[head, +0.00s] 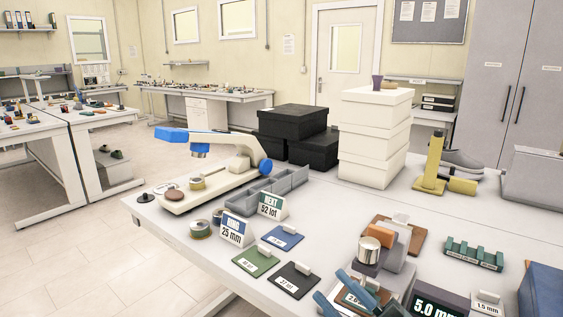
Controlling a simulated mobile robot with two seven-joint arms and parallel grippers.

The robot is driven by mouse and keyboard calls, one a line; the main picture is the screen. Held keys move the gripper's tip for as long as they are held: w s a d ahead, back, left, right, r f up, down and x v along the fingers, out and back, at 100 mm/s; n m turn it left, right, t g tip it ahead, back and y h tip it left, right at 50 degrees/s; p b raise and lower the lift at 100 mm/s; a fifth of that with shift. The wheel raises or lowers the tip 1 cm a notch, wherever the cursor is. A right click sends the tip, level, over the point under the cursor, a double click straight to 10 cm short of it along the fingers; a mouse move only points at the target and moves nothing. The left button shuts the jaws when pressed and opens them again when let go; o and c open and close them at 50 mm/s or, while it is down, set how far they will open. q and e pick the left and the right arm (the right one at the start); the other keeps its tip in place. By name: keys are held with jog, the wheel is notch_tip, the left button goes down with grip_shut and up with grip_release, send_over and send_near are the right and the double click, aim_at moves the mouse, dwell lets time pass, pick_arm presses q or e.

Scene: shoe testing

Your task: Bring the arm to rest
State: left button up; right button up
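A white bench tester with a long white arm (225,142) stands on the table at the left. The arm reaches left from a blue joint at its right end. Its left end is raised above the base (205,194) and carries a blue block (172,133), with blue and metal parts beneath. My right gripper (331,284) shows two blue fingers at the bottom edge. They are apart and appear empty, above a small labelled card, well away from the tester. My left gripper is not in view.
The white table (460,220) holds labelled cards, grey bins (270,186), a metal weight (368,250) and a display reading 5.0 mm (436,308). A stack of white boxes (375,135) and black boxes (292,121) stand behind. A yellow stand (432,165) is at the back right.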

jog(key=s+d+f+m+t+h, duration=0.1)
jog(key=s+d+f+m+h, duration=0.15)
jog(key=f+m+h, duration=0.95)
jog(key=s+d+f+m+g, duration=0.1)
jog(key=s+f+m+g, duration=0.1)
jog(key=s+f, duration=0.3)
jog(key=s+d+f+m+g+h+p, duration=0.1)
jog(key=s+d+f+m+g, duration=0.1)
jog(key=f, duration=0.9)
jog(key=s+m+g, duration=0.1)
jog(key=s+g, duration=0.1)
jog(key=s, duration=0.1)
jog(key=shift+s+g, duration=0.3)
jog(key=shift+s, duration=0.05)
dwell(2.0)
